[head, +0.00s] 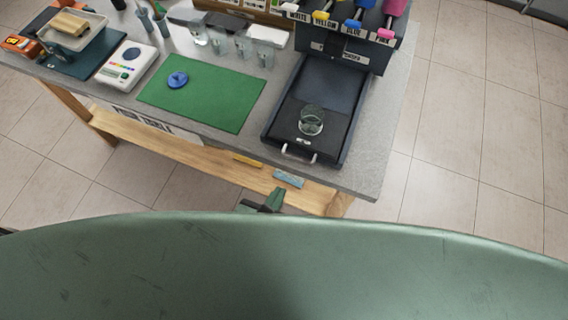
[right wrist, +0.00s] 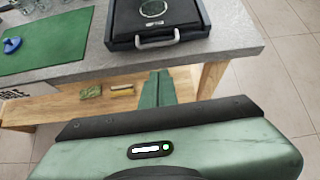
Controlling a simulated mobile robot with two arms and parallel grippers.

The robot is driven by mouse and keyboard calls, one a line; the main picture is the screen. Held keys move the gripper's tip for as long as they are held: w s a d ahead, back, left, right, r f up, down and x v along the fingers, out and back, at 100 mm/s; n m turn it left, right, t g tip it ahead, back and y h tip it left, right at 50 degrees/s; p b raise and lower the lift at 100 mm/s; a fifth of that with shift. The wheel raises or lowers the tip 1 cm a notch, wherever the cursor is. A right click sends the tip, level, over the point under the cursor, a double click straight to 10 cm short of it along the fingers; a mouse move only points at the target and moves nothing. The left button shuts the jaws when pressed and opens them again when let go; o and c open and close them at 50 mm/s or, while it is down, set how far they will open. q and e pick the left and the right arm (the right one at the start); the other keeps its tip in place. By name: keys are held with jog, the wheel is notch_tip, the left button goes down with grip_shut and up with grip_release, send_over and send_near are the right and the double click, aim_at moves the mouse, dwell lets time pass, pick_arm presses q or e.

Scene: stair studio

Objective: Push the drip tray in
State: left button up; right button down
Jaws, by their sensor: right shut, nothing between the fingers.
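The drip tray (head: 285,138) is a dark, shallow tray with a white handle (head: 299,155) on its front. It reaches out from under the dark dispenser (head: 340,52) toward the table's front edge. A clear glass (head: 311,121) stands in it. In the right wrist view the tray's front (right wrist: 190,37) and handle show at the top, with the glass on it. My right gripper (head: 272,200) is shut and empty, in front of the table and apart from the tray, below the tabletop. Its fingers also show in the right wrist view (right wrist: 158,88). My left gripper is not in view.
The grey table (head: 375,160) holds a green mat (head: 215,95) with a blue object (head: 177,80), a white scale (head: 126,65) and several glasses behind. A wooden lower shelf (head: 210,158) carries small blocks. Floor to the right is clear.

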jog(key=p, duration=0.1)
send_near(302, 149)
notch_tip(302, 149, down, 4)
jog(key=s, duration=0.2)
jog(key=shift+w+d+f+p, duration=0.15)
jog(key=shift+w+p, duration=0.2)
jog(key=shift+w, duration=0.45)
jog(key=shift+w+f+p, duration=0.15)
jog(key=shift+w+p, duration=0.2)
jog(key=shift+w, duration=0.45)
jog(key=w, duration=0.1)
jog(key=w+d+p, duration=0.1)
jog(key=w, duration=0.1)
jog(key=shift+w+d+r, duration=0.1)
jog(key=shift+w+r, duration=0.05)
jog(key=shift+w, duration=0.35)
jog(key=shift+s, duration=0.1)
